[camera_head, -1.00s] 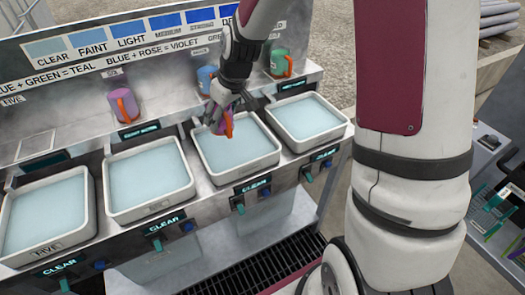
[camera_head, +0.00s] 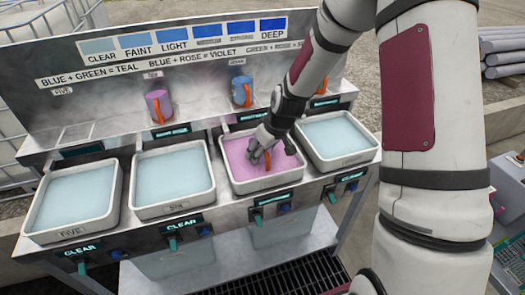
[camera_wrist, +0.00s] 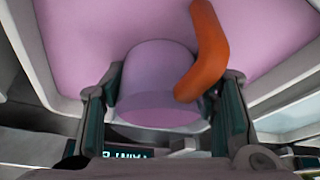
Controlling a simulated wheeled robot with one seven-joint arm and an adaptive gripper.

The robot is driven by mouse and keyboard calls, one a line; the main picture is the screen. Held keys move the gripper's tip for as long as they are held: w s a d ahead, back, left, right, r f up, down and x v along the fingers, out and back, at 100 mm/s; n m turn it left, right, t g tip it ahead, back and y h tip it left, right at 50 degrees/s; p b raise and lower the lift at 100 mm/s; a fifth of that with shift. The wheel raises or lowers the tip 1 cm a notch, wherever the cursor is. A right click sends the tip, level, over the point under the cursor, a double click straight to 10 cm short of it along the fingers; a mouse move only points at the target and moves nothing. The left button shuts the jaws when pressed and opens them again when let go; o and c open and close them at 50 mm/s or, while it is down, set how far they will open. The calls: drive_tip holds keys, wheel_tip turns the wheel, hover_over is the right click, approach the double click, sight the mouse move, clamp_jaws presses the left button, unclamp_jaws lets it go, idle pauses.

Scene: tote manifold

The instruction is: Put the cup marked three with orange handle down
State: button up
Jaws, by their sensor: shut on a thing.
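My gripper (camera_head: 262,154) is shut on a violet cup with an orange handle (camera_head: 267,168) in the third tub from the left. In the wrist view the cup (camera_wrist: 155,75) sits between the two fingers, with its orange handle (camera_wrist: 208,45) to the right. No number shows on it, and its exact tilt is unclear. Pink liquid (camera_head: 240,168) fills the tub (camera_head: 284,180) around and below it; whether the cup touches the liquid cannot be told.
Tubs of pale blue liquid stand on both sides (camera_head: 175,210) (camera_head: 345,161). On the shelf behind are a violet cup (camera_head: 155,104), a blue cup (camera_head: 238,92) and a cup partly hidden by my arm. Valve levers (camera_head: 170,244) line the front.

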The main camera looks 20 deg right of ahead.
drive_tip(key=shift+f, duration=0.1)
drive_tip(key=o, duration=1.1)
drive_tip(key=shift+o, duration=0.2)
drive_tip(key=s+r+m+h+p, duration=0.1)
drive_tip(key=s+r, duration=0.7)
drive_tip(key=r, duration=0.4)
drive_tip(key=s+r+m+h, duration=0.1)
drive_tip(key=s+r, duration=0.8)
drive_tip(key=r, duration=0.3)
drive_tip(key=s+r+m, duration=0.2)
drive_tip(key=s+r, duration=0.2)
drive_tip(key=s, duration=1.1)
drive_tip(key=shift+a+r+m+t, duration=0.2)
drive_tip(key=shift+m+t, duration=0.1)
drive_tip(key=shift+t, duration=0.1)
